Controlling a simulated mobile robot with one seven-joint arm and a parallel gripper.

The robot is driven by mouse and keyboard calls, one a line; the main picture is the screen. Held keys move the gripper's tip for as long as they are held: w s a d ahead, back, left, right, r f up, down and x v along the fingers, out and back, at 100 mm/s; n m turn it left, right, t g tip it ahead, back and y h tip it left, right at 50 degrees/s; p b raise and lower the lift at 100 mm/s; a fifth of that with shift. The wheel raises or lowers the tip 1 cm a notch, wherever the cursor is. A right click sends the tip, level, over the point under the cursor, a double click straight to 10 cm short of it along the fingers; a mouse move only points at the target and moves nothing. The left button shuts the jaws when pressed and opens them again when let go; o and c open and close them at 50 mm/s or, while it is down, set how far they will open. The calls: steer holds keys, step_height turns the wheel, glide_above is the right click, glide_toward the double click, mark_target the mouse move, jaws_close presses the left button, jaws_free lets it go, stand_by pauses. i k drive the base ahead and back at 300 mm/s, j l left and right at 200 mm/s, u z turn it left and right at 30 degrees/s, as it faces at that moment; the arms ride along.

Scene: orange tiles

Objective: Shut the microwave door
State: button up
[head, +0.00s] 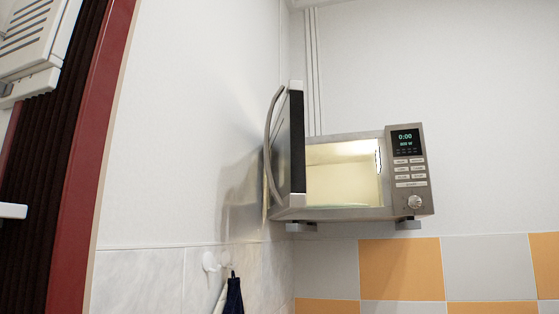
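The microwave (405,210) is a silver box mounted high in the corner on dark brackets. Its door (297,140) stands wide open, swung out from the left side and seen nearly edge-on. A curved metal handle (268,140) is on the door's left, outer face, close to the left wall. The lit cavity (340,180) is open to view and looks empty. The control panel on the right shows a lit display (405,139) and a round knob. My gripper is not in view.
A white wall (200,110) runs close along the door's left. A hook (212,262) with dark cloth (233,296) hangs below it. A red-edged dark panel (85,150) and a white vented object (30,45) are at far left. Orange and grey tiles (400,268) lie below the microwave.

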mark_target(285, 151)
steer(key=j+z, duration=0.15)
steer(key=j, duration=0.15)
steer(key=z, duration=0.75)
steer(key=k+j+z, duration=0.1)
steer(key=j+z, duration=0.15)
steer(key=z, duration=0.15)
steer(key=k+j+z, duration=0.15)
steer(key=z, duration=0.25)
steer(key=k+j, duration=0.2)
steer(key=j, duration=0.15)
